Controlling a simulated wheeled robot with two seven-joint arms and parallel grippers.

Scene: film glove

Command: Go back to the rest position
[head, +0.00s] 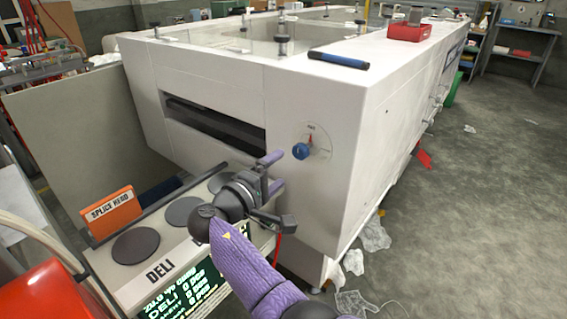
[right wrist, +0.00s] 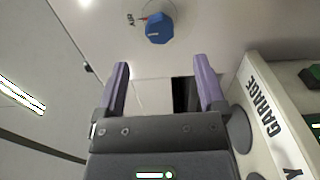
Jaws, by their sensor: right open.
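My right gripper (head: 277,187) is open and empty in the head view, in front of the white machine (head: 335,180). It is below and left of the blue knob (head: 301,151) on the machine's front face, apart from it. In the right wrist view, the two purple fingers of the right gripper (right wrist: 160,85) are spread with nothing between them. The blue knob (right wrist: 158,29) shows beyond the fingertips. My left gripper is not in view.
A panel with round dark pads, marked DELI (head: 136,246), and an orange SPLICE HEAD sign (head: 109,212) stand at lower left. A dark-blue cylinder (head: 338,60) and a red box (head: 409,31) lie on the machine's top. Crumpled film (head: 375,234) litters the floor; the right floor is mostly open.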

